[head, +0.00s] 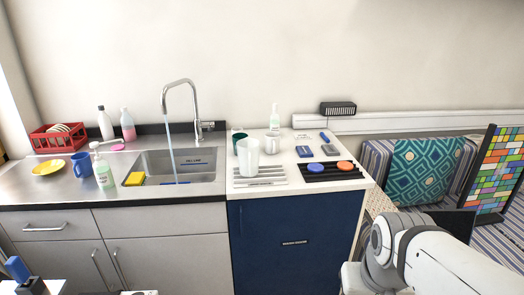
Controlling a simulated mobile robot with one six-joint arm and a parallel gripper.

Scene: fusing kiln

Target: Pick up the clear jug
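A pale, translucent jug-like vessel (248,160) stands upright on the white counter right of the sink, at the back edge of a white slatted rack. It looks like the clear jug, though its handle and spout cannot be made out. A dark teal cup (238,139) stands just behind it to the left, partly hidden. A grey-white cup (272,145) stands behind it to the right. My arm shows at the lower right, well in front of the counter and apart from the vessel. My gripper cannot be made out in the head view.
A white slatted rack (258,182) and a black one (330,175) with blue and orange discs lie near the counter's front edge. A clear bottle (275,118) stands behind. The sink (200,172) with running tap (182,85) is left. A blue cabinet (290,240) is below.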

